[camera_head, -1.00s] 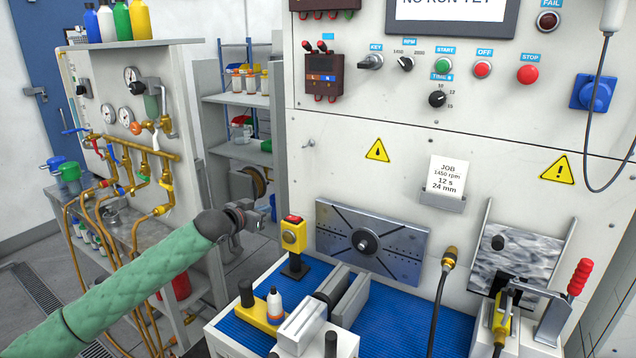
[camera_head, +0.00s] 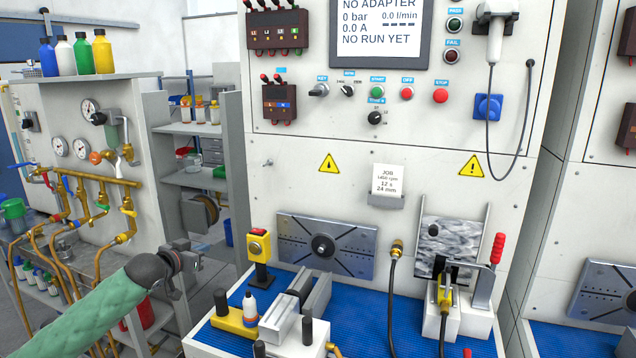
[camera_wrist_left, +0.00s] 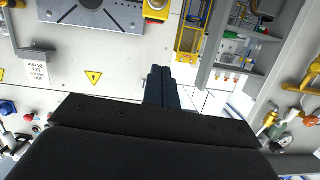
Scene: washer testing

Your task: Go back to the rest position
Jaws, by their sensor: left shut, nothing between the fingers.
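My left gripper (camera_head: 189,258) is at the end of the green-sleeved arm, in the lower left of the head view. It hangs in front of the gap between the test bench and the shelf, left of the yellow box with a red button. In the left wrist view its two dark fingers (camera_wrist_left: 163,87) lie side by side, closed, with nothing between them. It touches nothing that I can see. My right gripper is in neither view.
The blue-topped bench (camera_head: 368,322) holds a vise (camera_head: 296,307), a small bottle (camera_head: 250,309) and a clamp with a red handle (camera_head: 497,250). The yellow button box (camera_head: 258,246) stands at its left. Brass piping (camera_head: 95,180) with hoses is at the far left.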

